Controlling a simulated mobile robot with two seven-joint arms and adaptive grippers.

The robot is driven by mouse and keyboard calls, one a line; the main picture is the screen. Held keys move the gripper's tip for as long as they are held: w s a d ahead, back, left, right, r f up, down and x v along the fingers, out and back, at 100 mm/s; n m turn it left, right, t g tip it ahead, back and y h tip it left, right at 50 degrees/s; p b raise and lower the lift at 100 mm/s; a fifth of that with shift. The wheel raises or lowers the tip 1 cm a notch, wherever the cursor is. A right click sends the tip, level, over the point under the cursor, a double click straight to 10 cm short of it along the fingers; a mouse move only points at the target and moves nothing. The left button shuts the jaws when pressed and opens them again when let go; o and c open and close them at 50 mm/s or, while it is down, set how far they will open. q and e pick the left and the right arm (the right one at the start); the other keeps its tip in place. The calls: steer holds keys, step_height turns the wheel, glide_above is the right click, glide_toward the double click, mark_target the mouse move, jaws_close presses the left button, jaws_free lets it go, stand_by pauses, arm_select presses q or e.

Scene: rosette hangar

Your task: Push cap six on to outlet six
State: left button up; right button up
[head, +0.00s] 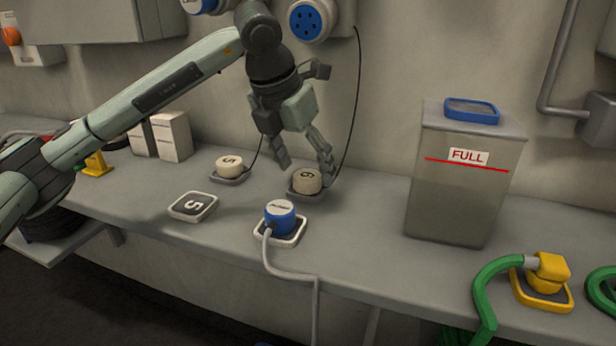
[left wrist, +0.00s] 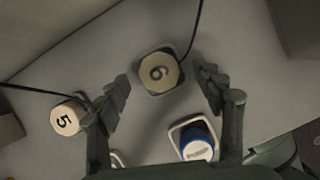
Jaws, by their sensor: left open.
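Cap six (head: 308,179) is a cream, faceted cap marked 6. It sits on a small grey holder on the bench, with a black cord running up the wall. It also shows in the left wrist view (left wrist: 157,73), between my fingers. My left gripper (head: 306,166) is open above cap six, with its fingers on either side and apart from it. My right gripper is not in view.
Cap five (head: 229,163) sits on its holder to the left, and a bare outlet marked 5 (head: 194,206) lies in front of it. A grey bin marked FULL (head: 463,185) stands right. A yellow plug (head: 549,268) with a green hose is at front right.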

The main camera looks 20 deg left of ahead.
arm_select(q)
steer(key=shift+w+f, duration=0.25)
steer(key=shift+f, duration=0.45)
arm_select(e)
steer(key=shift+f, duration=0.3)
arm_select(q)
steer(key=c, duration=1.1)
steer(key=shift+c, duration=0.2)
steer(key=shift+r, duration=0.2)
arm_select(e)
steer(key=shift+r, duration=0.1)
